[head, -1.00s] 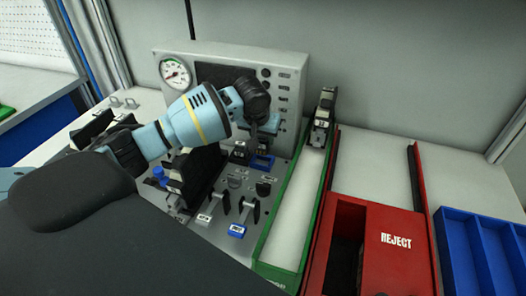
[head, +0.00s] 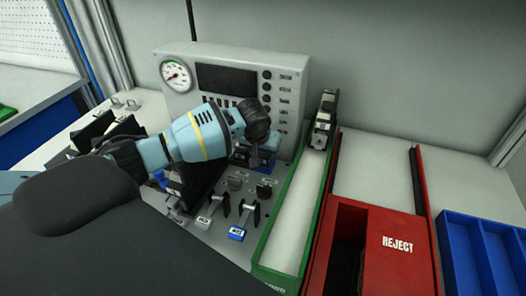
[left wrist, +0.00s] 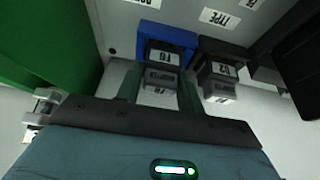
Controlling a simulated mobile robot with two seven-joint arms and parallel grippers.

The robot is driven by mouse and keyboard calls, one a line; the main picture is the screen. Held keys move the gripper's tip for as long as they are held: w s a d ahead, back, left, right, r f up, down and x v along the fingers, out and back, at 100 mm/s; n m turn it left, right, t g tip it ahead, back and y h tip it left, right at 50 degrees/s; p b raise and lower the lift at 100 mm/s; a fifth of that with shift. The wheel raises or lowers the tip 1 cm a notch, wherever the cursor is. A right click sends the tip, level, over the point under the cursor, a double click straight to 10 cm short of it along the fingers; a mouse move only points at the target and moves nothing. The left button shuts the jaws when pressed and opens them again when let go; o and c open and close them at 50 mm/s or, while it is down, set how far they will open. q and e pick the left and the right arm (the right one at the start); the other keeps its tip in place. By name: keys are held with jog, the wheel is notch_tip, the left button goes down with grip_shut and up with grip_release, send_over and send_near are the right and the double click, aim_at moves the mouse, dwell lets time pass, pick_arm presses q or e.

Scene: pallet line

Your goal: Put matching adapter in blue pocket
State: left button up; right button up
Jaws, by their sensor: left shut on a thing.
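My left gripper (head: 258,150) is low over the control panel at the base of the gauge box. In the left wrist view its two fingers (left wrist: 160,92) are shut on a small dark grey adapter (left wrist: 160,80) with a pale label. The blue pocket (left wrist: 170,34) is directly beyond the adapter, in line with it. I cannot tell how far the adapter is inside. A black pocket (left wrist: 222,48) with another labelled dark piece (left wrist: 219,80) is beside it on the right. In the head view the gripper largely hides the blue pocket. My right gripper is not in view.
The grey gauge box (head: 180,98) stands close behind the gripper. Levers with labels (head: 222,208) and knobs are in front. A green-edged rail (head: 290,215), a red reject bin (head: 395,255) and a blue divided tray (head: 485,250) are to the right.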

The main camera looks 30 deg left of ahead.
pick_arm(q)
jog(key=o, duration=1.1)
jog(key=shift+r, duration=0.1)
jog(key=shift+r, duration=0.3)
jog(key=shift+p+v, duration=0.65)
jog(key=shift+v, duration=5.1)
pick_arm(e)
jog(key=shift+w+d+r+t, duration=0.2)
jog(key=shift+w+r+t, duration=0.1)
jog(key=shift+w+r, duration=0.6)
pick_arm(q)
jog(key=shift+s, duration=0.1)
